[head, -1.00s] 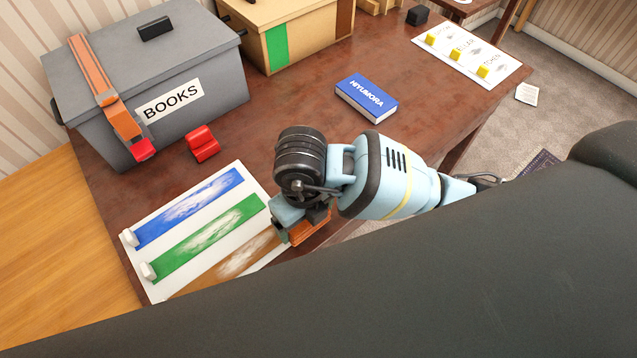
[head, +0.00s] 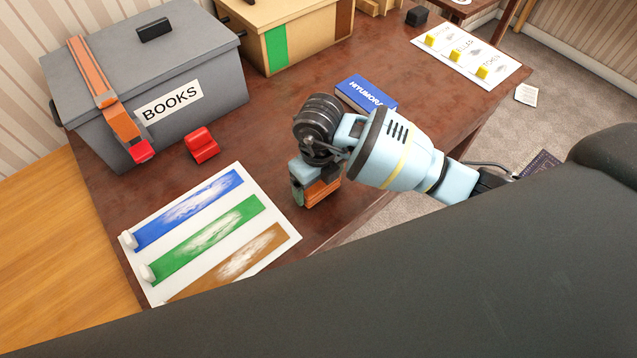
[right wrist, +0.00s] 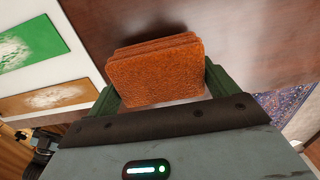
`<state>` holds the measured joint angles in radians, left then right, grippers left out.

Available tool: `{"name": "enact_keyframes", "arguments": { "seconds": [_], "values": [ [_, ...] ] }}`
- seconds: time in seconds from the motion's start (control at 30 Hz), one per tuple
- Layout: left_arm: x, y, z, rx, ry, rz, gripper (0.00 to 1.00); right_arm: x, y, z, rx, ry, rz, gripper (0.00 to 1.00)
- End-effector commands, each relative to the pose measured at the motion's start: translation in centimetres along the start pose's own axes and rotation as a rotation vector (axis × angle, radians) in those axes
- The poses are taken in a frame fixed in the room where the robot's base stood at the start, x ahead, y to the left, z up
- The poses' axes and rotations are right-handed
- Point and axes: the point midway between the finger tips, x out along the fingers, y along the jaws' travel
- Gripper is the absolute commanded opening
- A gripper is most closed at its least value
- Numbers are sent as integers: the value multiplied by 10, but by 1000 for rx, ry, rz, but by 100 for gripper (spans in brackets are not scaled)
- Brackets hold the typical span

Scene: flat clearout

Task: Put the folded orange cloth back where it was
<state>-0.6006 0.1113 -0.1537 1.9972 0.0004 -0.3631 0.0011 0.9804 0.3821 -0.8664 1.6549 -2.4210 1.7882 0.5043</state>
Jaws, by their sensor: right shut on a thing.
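The folded orange cloth (head: 322,190) is in my right gripper (head: 317,193), at the table's front edge, right of the painted sheet in the head view. In the right wrist view the cloth (right wrist: 157,72) sits between the two green fingers of the gripper (right wrist: 160,90), which is shut on it. The brown table surface lies beyond the cloth. I cannot tell how high the cloth is above the table. My left gripper is not in view.
A white sheet (head: 170,261) with blue, green and brown stripes lies at left. A grey BOOKS box (head: 215,70) with an orange strap, a red clip (head: 202,146) and a blue book (head: 362,93) stand on the table (head: 250,135). The table's middle is clear.

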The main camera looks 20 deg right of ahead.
Motion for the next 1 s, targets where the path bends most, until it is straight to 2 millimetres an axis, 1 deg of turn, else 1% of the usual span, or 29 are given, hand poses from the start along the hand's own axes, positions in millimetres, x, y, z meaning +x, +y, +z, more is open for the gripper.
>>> {"name": "enact_keyframes", "arguments": {
  "seconds": [0.03, 0.1, 0.37, 0.5, 0.53, 0.6, 0.63, 0.87, 1.0],
  "values": [
    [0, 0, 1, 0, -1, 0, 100, 8, 0, 0, 1, 1, 2, 65],
    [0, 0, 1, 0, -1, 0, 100, 13, 0, 0, 1, 0, 1, 65],
    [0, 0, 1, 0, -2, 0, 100, 14, 0, 1, 0, -3, 0, 65],
    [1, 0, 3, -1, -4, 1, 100, 18, 0, 1, 0, -2, 0, 65],
    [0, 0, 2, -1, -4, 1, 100, 17, 0, 1, 0, -3, 0, 88],
    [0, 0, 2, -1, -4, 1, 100, 17, 0, 1, 0, -3, 0, 98],
    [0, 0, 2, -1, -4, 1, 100, 17, 0, 1, 0, -3, 0, 100],
    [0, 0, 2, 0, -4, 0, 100, 16, 0, 1, 0, -3, 0, 100],
    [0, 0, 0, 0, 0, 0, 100, 5, 0, 2, 0, -5, -1, 100]
  ]
}}
